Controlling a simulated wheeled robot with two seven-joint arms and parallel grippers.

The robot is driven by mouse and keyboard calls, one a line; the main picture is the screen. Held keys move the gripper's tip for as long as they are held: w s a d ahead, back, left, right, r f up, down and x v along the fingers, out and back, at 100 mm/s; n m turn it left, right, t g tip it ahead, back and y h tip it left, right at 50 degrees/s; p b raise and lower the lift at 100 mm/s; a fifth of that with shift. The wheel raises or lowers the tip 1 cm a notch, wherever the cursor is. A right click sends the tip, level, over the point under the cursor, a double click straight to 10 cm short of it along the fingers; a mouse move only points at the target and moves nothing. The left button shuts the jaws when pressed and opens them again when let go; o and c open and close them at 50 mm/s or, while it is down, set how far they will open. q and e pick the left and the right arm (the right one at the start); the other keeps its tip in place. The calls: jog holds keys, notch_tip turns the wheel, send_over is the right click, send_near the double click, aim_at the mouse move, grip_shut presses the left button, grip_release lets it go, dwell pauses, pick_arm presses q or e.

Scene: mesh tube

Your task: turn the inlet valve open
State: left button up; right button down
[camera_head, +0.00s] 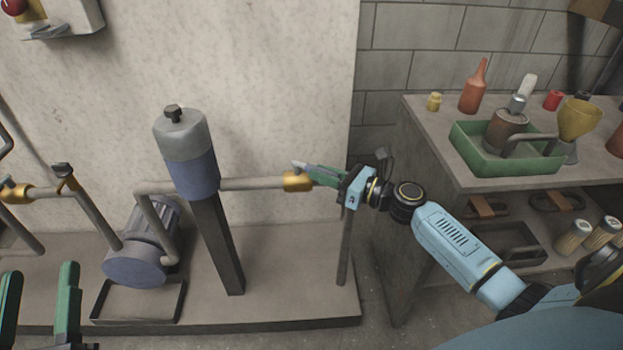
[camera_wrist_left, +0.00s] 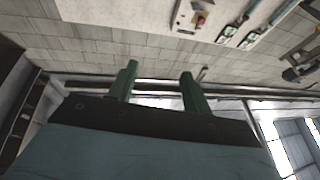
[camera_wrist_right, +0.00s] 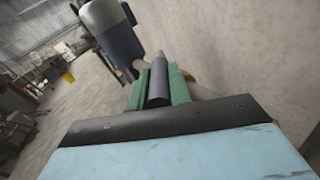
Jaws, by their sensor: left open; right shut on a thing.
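A brass valve (camera_head: 296,181) sits at the right end of the horizontal pipe leaving the grey filter housing. My right gripper (camera_head: 322,174) is shut on its lever handle. The dark handle (camera_wrist_right: 158,85) shows between the green fingers in the right wrist view. The fingers hide most of the handle in the head view, leaving a pale tip visible. A second brass valve (camera_head: 17,191) with a dark lever (camera_head: 64,172) is on the pipework at the left. No label shows which one is the inlet. My left gripper (camera_head: 40,275) is open and empty at the lower left.
The filter housing (camera_head: 186,140) stands on a dark post beside the pump motor (camera_head: 140,250). A bench (camera_head: 440,125) at the right holds a green tray (camera_head: 475,160), bottles and a yellow funnel (camera_head: 579,120). A control box (camera_head: 55,18) is at the upper left.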

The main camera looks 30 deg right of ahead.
pick_arm(q)
jog(key=shift+s+a+r+t, duration=0.15)
jog(key=shift+s+r+t, duration=0.1)
jog(key=shift+r+t, duration=0.2)
pick_arm(e)
jog(key=shift+y, duration=0.3)
jog(key=c, duration=1.3)
grip_release()
jog(key=shift+w, duration=0.1)
jog(key=shift+d, duration=0.1)
pick_arm(q)
notch_tip(320, 180, down, 9)
jog(key=w+a+g+y+p, duration=0.1)
jog(key=g+y+p, duration=0.1)
jog(key=g, duration=0.4)
jog(key=shift+a, duration=0.2)
pick_arm(e)
jog(key=v, duration=0.7)
jog(key=shift+s, duration=0.25)
pick_arm(q)
jog(key=shift+r, duration=0.15)
pick_arm(e)
jog(key=shift+d+r, duration=0.1)
